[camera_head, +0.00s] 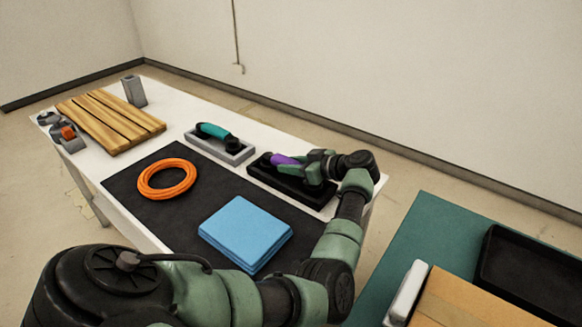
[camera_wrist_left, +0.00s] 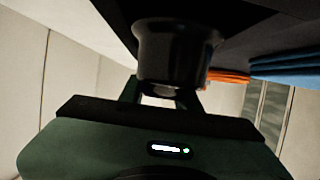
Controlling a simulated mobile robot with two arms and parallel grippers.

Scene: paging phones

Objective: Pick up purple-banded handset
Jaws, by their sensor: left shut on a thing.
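The purple-banded handset (camera_head: 284,159) is at the black cradle (camera_head: 318,203) near the far right part of the white table. My left gripper (camera_head: 314,165) reaches it from the right and is shut on it, covering much of its right part. I cannot tell whether the handset rests in the cradle or is just above it. In the left wrist view a dark rounded end, seemingly of the handset (camera_wrist_left: 178,55), stands close in front of the gripper body. My right gripper is not in view.
A teal-banded handset (camera_head: 213,131) lies in a grey cradle (camera_head: 206,148) to the left. An orange ring (camera_head: 167,191) and folded blue cloth (camera_head: 246,232) lie on the dark mat (camera_head: 125,190). A slatted wooden board (camera_head: 111,120) is further left. A teal table (camera_head: 420,225) stands at right.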

